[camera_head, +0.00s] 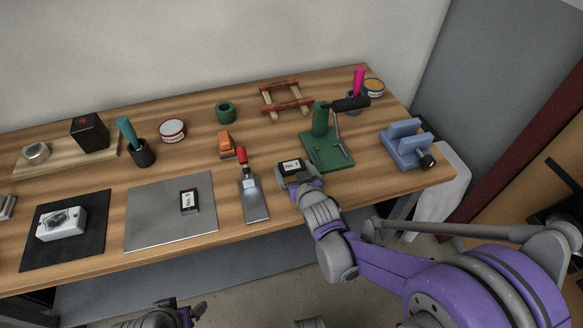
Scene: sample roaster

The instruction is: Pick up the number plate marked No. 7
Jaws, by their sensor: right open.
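A small dark number plate with a white label (291,166) lies on the wooden bench, right of the scraper; its label appears to read No. 7. My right gripper (298,177) is open right at this plate's near side, its fingers partly covering the plate's near edge. I cannot tell whether they touch it. A second dark plate with a white label (189,201) lies turned on the grey metal sheet; its number is too small to read surely. My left gripper (183,311) shows partly at the bottom edge, low and away from the bench top; its opening is unclear.
A green stand with a lever (328,151) stands close behind and right. A blue vice-like block (406,146) is at the right end. Bare wooden bench (216,176) shows between things.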

